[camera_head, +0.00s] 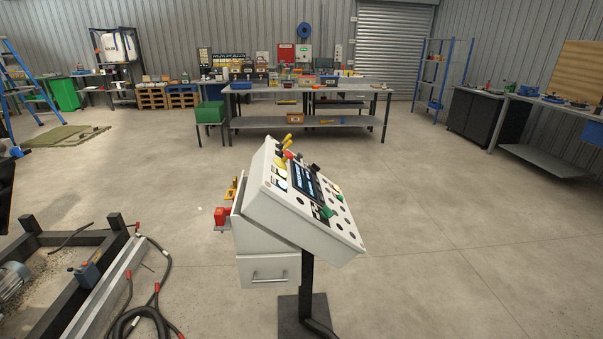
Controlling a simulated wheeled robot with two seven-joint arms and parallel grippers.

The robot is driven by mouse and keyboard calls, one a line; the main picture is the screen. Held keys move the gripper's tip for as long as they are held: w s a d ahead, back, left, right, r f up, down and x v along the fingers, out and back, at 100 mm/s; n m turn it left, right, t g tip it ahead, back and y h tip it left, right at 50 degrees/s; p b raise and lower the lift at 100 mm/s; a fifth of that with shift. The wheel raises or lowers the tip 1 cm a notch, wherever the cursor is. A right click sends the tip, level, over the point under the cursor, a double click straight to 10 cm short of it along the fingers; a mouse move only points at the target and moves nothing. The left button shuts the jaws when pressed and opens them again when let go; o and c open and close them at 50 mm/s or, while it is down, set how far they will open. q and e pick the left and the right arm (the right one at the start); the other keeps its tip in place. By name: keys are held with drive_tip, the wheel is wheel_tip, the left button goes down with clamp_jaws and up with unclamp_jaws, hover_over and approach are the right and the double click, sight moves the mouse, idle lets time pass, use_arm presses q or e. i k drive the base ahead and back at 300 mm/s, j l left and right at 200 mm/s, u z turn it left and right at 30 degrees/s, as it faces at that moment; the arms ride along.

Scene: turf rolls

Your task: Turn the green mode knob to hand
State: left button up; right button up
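A white control console (290,225) stands on a dark post in the middle of the view, its sloped panel facing up and to the right. A green knob (326,212) shows on the panel, low and near its middle. Its pointer and the labels around it are too small to read. A dark screen (305,182) and several round dark controls share the panel. A smaller green spot (337,189) shows near the panel's right edge. Neither of my grippers is in view.
A drawer (269,271) with a handle hangs under the console. Black hoses (150,312) and a dark frame (62,290) lie on the floor at the left. A workbench (308,123) stands behind. The floor right of the console is clear.

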sight(326, 213)
drive_tip(key=i+l+u, duration=0.2)
drive_tip(key=l, duration=0.4)
drive_tip(key=i+l+u, duration=0.2)
drive_tip(key=l, duration=0.4)
drive_tip(key=i+l+u, duration=0.2)
drive_tip(key=l, duration=0.5)
drive_tip(key=i+l+u, duration=0.2)
drive_tip(key=l, duration=0.5)
drive_tip(key=i+l+u, duration=0.2)
drive_tip(key=l, duration=0.5)
drive_tip(key=l+u, duration=0.2)
drive_tip(key=l, duration=0.5)
